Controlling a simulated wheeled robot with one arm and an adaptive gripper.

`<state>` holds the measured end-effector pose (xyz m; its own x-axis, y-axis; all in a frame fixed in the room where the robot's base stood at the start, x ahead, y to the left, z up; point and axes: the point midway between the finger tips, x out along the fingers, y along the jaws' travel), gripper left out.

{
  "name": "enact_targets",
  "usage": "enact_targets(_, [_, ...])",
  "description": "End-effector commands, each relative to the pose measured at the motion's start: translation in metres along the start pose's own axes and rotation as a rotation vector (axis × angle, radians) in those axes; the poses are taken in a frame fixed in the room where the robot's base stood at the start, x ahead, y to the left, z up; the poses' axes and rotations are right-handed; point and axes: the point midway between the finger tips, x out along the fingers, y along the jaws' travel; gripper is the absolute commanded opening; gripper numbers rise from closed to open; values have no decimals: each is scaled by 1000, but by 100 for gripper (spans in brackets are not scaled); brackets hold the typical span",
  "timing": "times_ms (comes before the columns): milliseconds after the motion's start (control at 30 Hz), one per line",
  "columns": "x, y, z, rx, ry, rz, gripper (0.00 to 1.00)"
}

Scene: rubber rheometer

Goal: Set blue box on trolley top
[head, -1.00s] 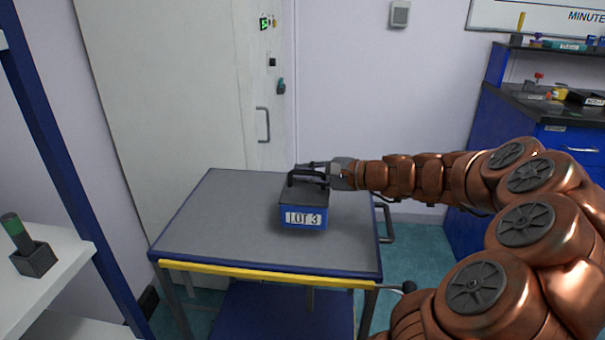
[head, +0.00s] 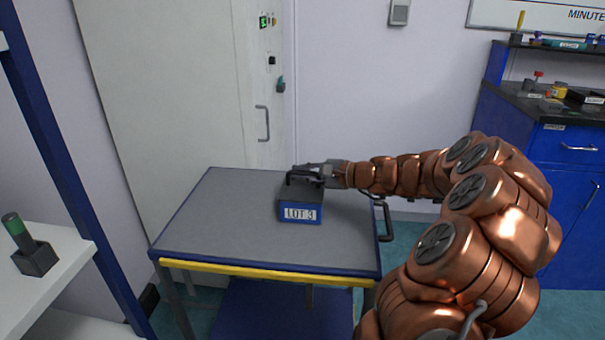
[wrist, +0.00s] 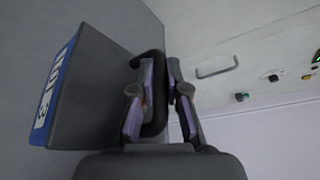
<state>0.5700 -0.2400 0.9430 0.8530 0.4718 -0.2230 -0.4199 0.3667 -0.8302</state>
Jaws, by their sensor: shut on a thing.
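The blue box (head: 300,206) has a dark lid, a black handle and a white "LOT 3" label. It is over the grey top of the trolley (head: 220,215), right of its middle; I cannot tell whether its base touches the surface. My gripper (head: 308,174) reaches in from the right and is shut on the box's handle. In the wrist view the fingers (wrist: 158,95) close around the black handle, with the box (wrist: 85,95) to their left. The box looks about level.
A white shelf (head: 65,268) with a green-capped holder (head: 28,250) stands at the left. A tall pale door (head: 175,90) with a handle is behind the trolley. A blue bench (head: 565,150) with small items is at the right. The trolley top's left side is clear.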

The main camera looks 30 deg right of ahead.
Motion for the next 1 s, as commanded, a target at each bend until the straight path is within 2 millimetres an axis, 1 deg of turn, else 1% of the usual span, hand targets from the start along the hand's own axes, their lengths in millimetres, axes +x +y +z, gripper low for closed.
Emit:
enact_targets(333, [0, 1, -1, -1, 0, -3, 0])
enact_targets(367, [0, 2, -1, -1, 0, -1, 15])
enact_targets(600, [0, 1, -1, -1, 0, -1, 39])
enact_targets(933, [0, -1, 0, -1, 1, 0, 39])
enact_targets(1000, [-5, 0, -1, -1, 2, -2, 39])
